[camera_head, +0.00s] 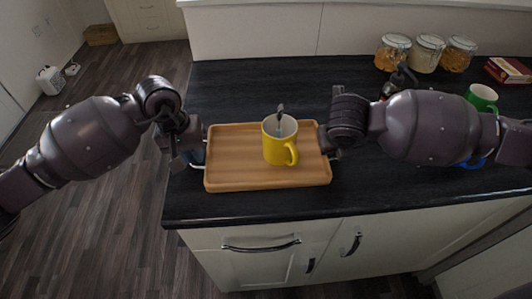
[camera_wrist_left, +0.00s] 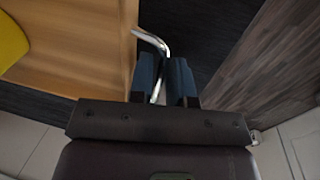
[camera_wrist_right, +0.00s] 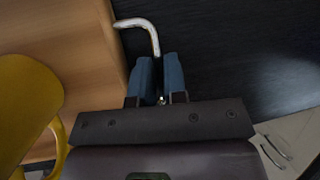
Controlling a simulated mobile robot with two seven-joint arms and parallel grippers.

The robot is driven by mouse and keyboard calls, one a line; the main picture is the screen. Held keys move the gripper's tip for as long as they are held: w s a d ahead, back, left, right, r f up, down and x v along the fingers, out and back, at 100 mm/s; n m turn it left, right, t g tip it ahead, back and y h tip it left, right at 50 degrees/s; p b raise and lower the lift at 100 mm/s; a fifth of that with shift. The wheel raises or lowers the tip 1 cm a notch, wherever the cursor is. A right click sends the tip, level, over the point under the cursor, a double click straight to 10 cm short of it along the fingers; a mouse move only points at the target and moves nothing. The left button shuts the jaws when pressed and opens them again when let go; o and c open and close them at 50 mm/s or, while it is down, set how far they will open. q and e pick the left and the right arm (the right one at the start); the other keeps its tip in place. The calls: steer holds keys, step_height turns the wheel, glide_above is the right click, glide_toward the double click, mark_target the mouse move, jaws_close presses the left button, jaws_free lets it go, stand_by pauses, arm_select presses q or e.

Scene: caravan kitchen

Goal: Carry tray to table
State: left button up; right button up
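The wooden tray (camera_head: 235,178) lies on the dark countertop near its front edge, with a metal handle at each short end. A yellow mug (camera_head: 275,148) stands upright on it, right of the middle, with a spoon (camera_head: 280,115) sticking out. My left gripper (camera_head: 194,156) is at the tray's left end; in the left wrist view its blue fingers (camera_wrist_left: 165,80) are closed around the left handle (camera_wrist_left: 152,38). My right gripper is at the right end, mostly hidden by its arm in the head view; in the right wrist view its fingers (camera_wrist_right: 160,78) are closed around the right handle (camera_wrist_right: 140,24).
Several glass jars (camera_head: 428,54), a red box (camera_head: 508,70) and a green mug (camera_head: 482,97) stand at the back right of the counter (camera_head: 240,85). A blue item (camera_head: 472,162) is partly hidden under my right arm. Open wooden floor (camera_head: 110,230) lies to the left.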

arm_select(q)
steer(key=shift+f, duration=0.25)
arm_select(e)
steer(key=shift+f, duration=0.2)
arm_select(q)
steer(key=shift+c, duration=0.3)
arm_select(e)
steer(key=shift+c, duration=0.4)
arm_select(q)
jaws_close()
arm_select(e)
jaws_close()
arm_select(q)
steer(key=shift+r, duration=0.1)
arm_select(e)
steer(key=shift+w+r, duration=0.1)
